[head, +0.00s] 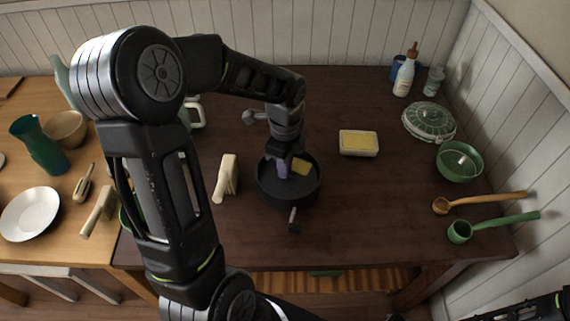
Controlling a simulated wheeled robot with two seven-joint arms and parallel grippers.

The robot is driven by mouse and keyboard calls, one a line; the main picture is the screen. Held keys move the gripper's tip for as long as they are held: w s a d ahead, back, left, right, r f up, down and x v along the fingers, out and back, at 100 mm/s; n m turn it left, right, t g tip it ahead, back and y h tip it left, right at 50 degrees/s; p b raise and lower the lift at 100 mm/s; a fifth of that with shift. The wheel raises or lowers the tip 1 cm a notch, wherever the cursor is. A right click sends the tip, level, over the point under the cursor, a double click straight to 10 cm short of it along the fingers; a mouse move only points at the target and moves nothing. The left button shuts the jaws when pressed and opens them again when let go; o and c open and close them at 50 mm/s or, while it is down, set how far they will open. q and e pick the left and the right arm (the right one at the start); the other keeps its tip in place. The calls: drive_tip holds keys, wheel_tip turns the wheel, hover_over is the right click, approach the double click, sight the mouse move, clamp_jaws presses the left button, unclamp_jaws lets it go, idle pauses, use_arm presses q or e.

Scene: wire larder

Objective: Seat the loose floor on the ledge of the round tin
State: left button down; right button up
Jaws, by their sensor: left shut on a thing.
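The dark round tin (262,187) stands on the brown table, right of the picture's centre-left, with its open top up. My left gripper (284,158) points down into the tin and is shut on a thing. A small purple upright piece (283,171) shows below its fingers, inside the rim. The loose floor (290,189) seems to be the dark round surface within the tin; whether it lies flat on the ledge I cannot tell.
A butter dish (358,143) is to the right. Bowl (460,162) and ladles (480,202) are farther right; table between is clear.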

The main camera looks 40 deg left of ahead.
idle(0.6)
use_arm(q)
drive_tip(key=shift+f, duration=0.15)
drive_tip(key=shift+f, duration=0.3)
idle(1.2)
drive_tip(key=shift+f+b, duration=0.85)
drive_tip(key=shift+f, duration=0.35)
drive_tip(key=c, duration=1.8)
unclamp_jaws()
drive_tip(key=shift+r, duration=0.1)
